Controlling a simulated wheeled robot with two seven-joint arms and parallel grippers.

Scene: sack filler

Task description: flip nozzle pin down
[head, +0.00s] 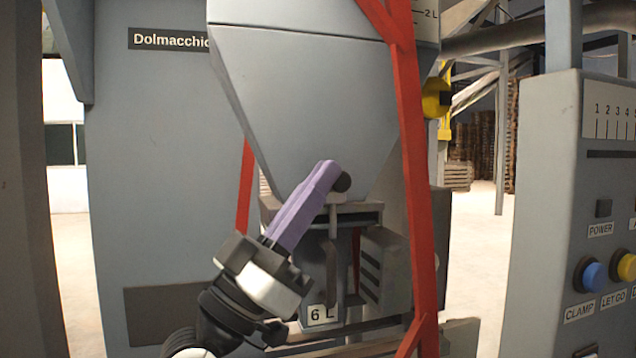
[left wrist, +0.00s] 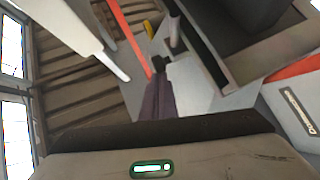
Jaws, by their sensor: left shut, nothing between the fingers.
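The nozzle (head: 320,268) is a grey box-like spout under the hopper (head: 310,95), with a "6 L" label low on it. A dark round knob (head: 342,182), which looks like the end of the nozzle pin, shows in front of the hopper's lower part. My left gripper (head: 325,172) has purple fingers, shut and empty, pointing up and right with their tips beside this knob. In the left wrist view, the shut fingers (left wrist: 158,84) reach toward a small dark piece (left wrist: 162,64); I cannot tell whether they touch. The fingers hide part of the pin area. My right gripper is out of view.
A red frame bar (head: 410,150) runs down just right of the nozzle. A control panel (head: 560,200) with a blue button (head: 590,275) and a yellow button (head: 627,267) stands at the right. A yellow knob (head: 436,98) sits beside the hopper.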

